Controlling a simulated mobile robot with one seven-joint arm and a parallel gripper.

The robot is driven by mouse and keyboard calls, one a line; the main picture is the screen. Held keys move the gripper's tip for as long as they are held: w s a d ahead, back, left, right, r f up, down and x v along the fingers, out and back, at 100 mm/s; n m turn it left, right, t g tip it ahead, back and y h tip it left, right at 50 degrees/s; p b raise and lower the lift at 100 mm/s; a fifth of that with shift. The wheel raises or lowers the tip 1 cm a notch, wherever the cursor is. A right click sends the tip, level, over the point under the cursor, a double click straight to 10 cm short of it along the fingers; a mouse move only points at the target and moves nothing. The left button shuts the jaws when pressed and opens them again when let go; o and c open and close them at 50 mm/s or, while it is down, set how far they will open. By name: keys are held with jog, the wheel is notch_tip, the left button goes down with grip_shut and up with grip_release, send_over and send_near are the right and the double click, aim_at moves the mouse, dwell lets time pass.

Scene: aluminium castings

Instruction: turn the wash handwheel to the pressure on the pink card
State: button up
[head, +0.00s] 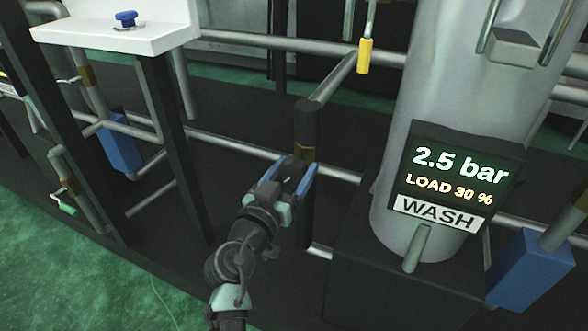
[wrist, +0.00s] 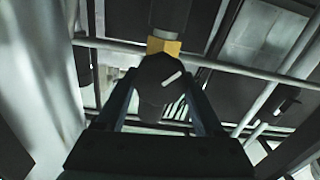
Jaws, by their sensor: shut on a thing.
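The wash display (head: 452,178) on the pale column reads 2.5 bar and LOAD 30 %, with a WASH label below. My gripper (head: 297,176) is at the dark vertical pipe, left of the display. In the wrist view, a dark rounded handwheel (wrist: 158,78) with a white mark lies between the fingers of my gripper (wrist: 160,100), which is shut on it. A brass-coloured collar (wrist: 163,46) sits just behind the handwheel. The head view does not show the handwheel clearly, as my gripper covers it. I see no pink card in either view.
A yellow-handled lever (head: 365,56) hangs above. A white shelf (head: 115,37) with a blue knob (head: 126,19) stands at upper left. Grey pipes cross behind my gripper. A blue box (head: 530,270) is at lower right. Green floor (head: 70,270) is clear at lower left.

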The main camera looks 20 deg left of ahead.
jog(key=n, duration=0.4)
jog(key=shift+a+p, duration=0.1)
jog(key=shift+p, duration=0.2)
jog(key=n+p, duration=0.1)
jog(key=n, duration=0.3)
jog(key=shift+f, duration=0.1)
jog(key=n+p, duration=0.1)
jog(key=n, duration=0.3)
jog(key=shift+a+f, duration=0.1)
jog(key=shift+f+n+p, duration=0.15)
jog(key=shift+n+p, duration=0.6)
jog(key=shift+n, duration=0.75)
jog(key=o, duration=1.4)
jog(key=shift+s, duration=0.15)
